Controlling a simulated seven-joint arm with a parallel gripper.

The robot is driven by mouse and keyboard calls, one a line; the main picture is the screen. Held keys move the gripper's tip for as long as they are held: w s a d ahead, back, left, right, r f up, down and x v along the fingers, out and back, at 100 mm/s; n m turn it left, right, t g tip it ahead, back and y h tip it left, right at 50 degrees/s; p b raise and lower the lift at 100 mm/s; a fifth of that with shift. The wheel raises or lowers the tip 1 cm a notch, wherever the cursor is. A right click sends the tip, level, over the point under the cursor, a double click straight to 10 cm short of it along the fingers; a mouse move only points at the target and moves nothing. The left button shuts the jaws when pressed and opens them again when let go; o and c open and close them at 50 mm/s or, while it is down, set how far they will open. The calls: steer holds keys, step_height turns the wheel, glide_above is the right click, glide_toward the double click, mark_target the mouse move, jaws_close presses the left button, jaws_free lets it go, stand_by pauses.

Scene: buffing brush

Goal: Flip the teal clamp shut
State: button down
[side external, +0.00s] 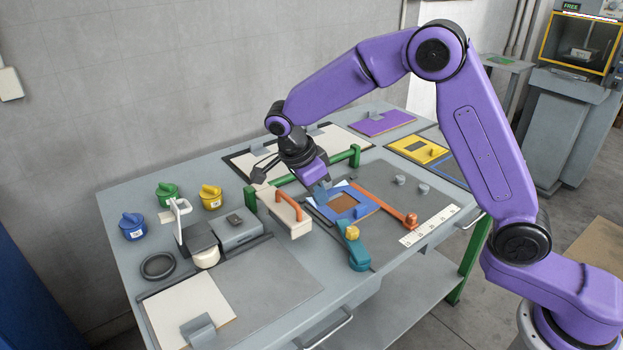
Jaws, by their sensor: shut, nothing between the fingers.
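The teal clamp (358,256) sits at the near edge of the grey work plate, just in front of a blue-framed brown panel (343,203). Its arm points toward the near side of the table, away from the panel, and a yellow knob (352,232) shows on it. My gripper (325,189) is shut and empty over the panel's far left part, beyond the teal clamp and apart from it. Whether the fingertips touch the panel or a blue part there is too small to tell.
An orange bar (383,204) with a round end lies right of the panel. A green rail (314,172) runs behind. A white marked strip (430,226) lies to the right.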

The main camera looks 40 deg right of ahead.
steer(key=shift+v, duration=2.25)
steer(key=s+d+n+y, duration=0.1)
steer(key=s+d+n, duration=0.2)
steer(key=s+n, duration=0.7)
steer(key=s+d+n+y, duration=0.2)
steer(key=s+d+n, duration=0.1)
steer(key=s+n, duration=0.8)
steer(key=s+d+n+y, duration=0.1)
steer(key=s+d+n, duration=0.3)
steer(key=s+n, duration=0.7)
steer(key=shift+t+y, duration=0.4)
